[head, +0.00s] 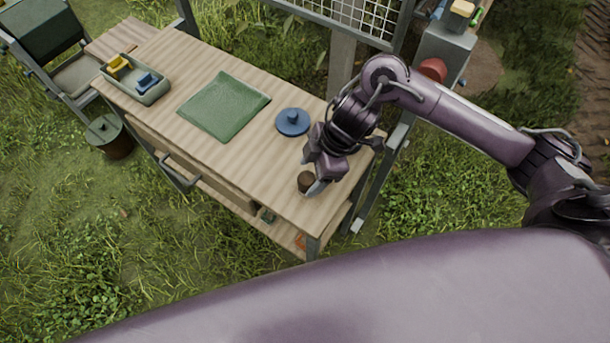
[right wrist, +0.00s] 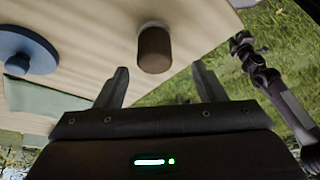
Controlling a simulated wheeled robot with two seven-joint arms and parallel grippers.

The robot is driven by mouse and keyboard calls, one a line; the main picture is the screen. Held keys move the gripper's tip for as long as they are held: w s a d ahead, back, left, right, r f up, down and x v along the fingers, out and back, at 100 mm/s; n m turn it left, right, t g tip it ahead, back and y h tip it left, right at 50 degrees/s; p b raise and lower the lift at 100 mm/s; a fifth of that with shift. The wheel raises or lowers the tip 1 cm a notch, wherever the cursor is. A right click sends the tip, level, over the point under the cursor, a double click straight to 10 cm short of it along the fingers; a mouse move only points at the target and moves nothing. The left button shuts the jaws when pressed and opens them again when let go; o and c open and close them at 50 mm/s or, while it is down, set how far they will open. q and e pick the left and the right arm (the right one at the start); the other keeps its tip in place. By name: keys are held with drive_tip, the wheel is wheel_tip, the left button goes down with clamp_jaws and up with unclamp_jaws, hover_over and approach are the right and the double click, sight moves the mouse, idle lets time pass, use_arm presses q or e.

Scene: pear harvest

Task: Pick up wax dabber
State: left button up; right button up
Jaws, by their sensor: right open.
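A short brown cylinder (head: 305,181), which looks to be the wax dabber, stands upright near the right front corner of the wooden table. It also shows in the right wrist view (right wrist: 154,52), just beyond the gap between the fingertips. My right gripper (head: 313,178) is open and empty, close over the cylinder; its two fingers also show in the right wrist view (right wrist: 160,80). I see no finger touching the cylinder. A dark arm at the right of the wrist view seems to be my left one; its jaws are too small to read.
A blue round lid-like disc with a knob (head: 293,121) lies behind my gripper. A green mat (head: 222,105) lies mid-table. A tray (head: 133,92) with yellow and blue items stands at the left end. The table (head: 250,165) is bare in front of the mat.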

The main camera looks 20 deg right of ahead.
sight(307, 178)
drive_tip(key=shift+p+x, duration=0.3)
drive_tip(key=shift+x, duration=0.85)
drive_tip(key=shift+w+f, duration=0.2)
drive_tip(key=shift+f, duration=0.6)
drive_tip(key=shift+x, duration=0.85)
drive_tip(key=shift+w, duration=0.1)
use_arm(q)
drive_tip(key=shift+s+r, duration=0.3)
drive_tip(key=shift+s, duration=0.5)
use_arm(e)
drive_tip(key=c, duration=1)
